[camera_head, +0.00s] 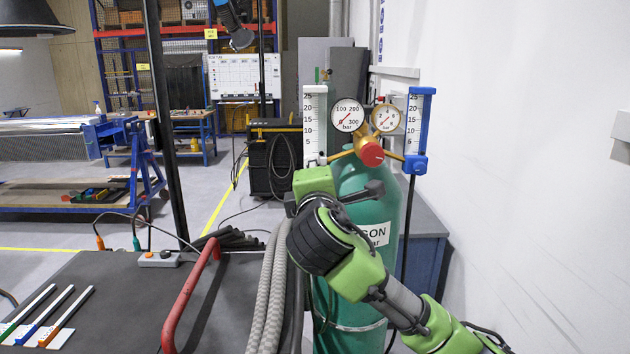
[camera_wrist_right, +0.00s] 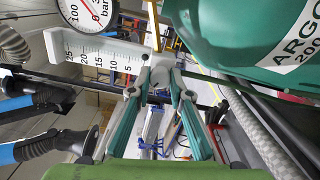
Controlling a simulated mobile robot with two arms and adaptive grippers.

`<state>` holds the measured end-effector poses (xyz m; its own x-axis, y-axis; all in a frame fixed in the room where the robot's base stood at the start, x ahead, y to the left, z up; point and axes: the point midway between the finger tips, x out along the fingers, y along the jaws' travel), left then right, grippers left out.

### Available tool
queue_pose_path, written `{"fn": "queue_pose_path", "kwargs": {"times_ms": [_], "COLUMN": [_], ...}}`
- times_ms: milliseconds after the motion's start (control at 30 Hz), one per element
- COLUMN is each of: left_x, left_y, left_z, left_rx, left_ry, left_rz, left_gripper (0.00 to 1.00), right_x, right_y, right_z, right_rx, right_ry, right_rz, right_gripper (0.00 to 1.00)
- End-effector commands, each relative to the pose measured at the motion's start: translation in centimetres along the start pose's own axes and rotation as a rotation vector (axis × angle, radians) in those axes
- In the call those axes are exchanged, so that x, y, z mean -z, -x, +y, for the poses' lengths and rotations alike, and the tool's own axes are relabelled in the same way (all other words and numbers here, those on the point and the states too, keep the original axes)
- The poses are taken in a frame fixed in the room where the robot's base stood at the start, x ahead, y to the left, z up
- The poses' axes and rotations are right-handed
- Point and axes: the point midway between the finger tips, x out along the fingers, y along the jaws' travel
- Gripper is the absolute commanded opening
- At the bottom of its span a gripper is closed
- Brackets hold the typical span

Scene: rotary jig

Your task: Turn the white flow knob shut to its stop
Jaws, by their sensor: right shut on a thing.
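The white flow meter (camera_head: 315,118), a white tube with a scale, stands left of the two round gauges on the green argon cylinder (camera_head: 362,235). It also shows lying sideways in the right wrist view (camera_wrist_right: 100,58). Its white knob (camera_wrist_right: 162,62) is at the scale's low end, between the teal fingers of my right gripper (camera_wrist_right: 160,82). The right gripper is shut on the knob. In the head view my green wrist hides the knob and fingertips. The knob's turn angle cannot be told. My left gripper is in neither view.
A blue flow meter (camera_head: 416,130) stands right of the gauges, and a red regulator knob (camera_head: 371,154) sits between. Grey hoses (camera_head: 268,290) and a red curved handle (camera_head: 185,305) are left of the cylinder. A white wall (camera_head: 540,180) closes the right side.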

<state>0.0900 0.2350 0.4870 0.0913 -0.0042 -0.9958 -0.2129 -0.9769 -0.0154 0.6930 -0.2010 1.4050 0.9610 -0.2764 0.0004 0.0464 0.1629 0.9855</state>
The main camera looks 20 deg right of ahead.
Motion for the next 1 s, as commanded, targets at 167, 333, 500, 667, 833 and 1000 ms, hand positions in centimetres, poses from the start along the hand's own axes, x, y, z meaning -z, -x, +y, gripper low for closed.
{"fn": "queue_pose_path", "kwargs": {"times_ms": [167,333,500,667,833,1000], "left_x": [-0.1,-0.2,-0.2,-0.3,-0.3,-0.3], "left_y": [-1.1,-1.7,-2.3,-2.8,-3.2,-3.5], "left_z": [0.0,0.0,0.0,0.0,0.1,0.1], "left_rx": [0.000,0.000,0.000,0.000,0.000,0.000], "left_ry": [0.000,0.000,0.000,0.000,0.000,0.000], "left_rz": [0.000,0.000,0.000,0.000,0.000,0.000], "left_gripper": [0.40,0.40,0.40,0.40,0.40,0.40], "right_x": [0.1,0.1,0.2,0.1,0.1,0.1], "right_y": [0.0,0.0,0.0,0.0,0.0,0.0], "right_z": [-0.3,-0.4,-0.3,-0.3,-0.3,-0.3], "right_rx": [0.003,0.005,0.005,0.007,0.006,0.007], "right_ry": [-0.170,-0.330,-0.492,-0.643,-0.790,-0.913], "right_rz": [0.001,0.001,0.001,0.000,0.000,-0.001], "right_gripper": [0.00,0.00,0.00,0.00,0.00,0.00]}}
